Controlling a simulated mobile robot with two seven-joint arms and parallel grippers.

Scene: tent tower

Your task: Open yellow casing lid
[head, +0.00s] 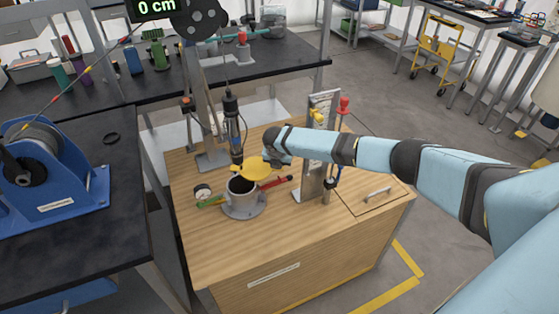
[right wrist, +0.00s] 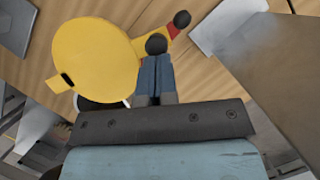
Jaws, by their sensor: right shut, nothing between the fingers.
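The yellow lid (head: 258,169) is a round disc at the back of the grey round casing (head: 243,206) on the wooden workbench. The dark opening of the casing shows in front of the lid, so the lid stands at least partly off it. The lid also shows large in the right wrist view (right wrist: 95,58), with a dark slot near its edge. My right gripper (right wrist: 155,72) is shut and empty, just beside the lid's edge. Whether it touches the lid, I cannot tell. In the head view it is at the lid's back right. My left gripper is not in view.
A red-handled part (head: 277,182) and a green-handled part (head: 211,201) stick out from the casing. A black vertical tool (head: 232,125) hangs behind it. A metal post (head: 316,165) stands to the right. The bench front (head: 290,235) is clear.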

